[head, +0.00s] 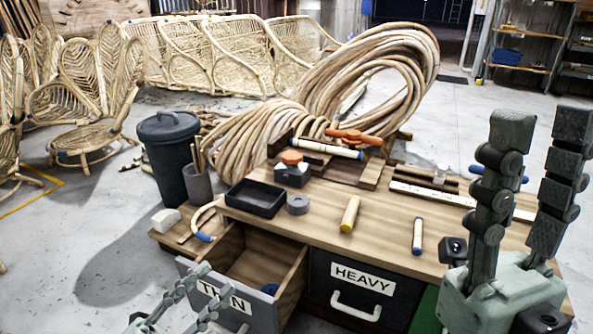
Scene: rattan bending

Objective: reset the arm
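My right gripper (542,128) is large at the right of the head view, in front of the bench's right end. Its two fingers point up and stand apart with nothing between them. My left gripper (220,281) is low in the view, in front of the open drawer (245,262). Its two fingers are apart and nothing shows between them. The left gripper partly covers the label on the drawer's front. The drawer holds a small blue item (270,288) near its front right; the rest of its visible floor is bare.
The wooden bench (330,215) carries a black tray (255,198), a grey tape roll (298,204), a yellow stick (350,214) and a white blue-ended stick (417,236). The HEAVY drawer (350,288) is shut. A dark bin (170,150) and rattan coils (370,80) stand behind.

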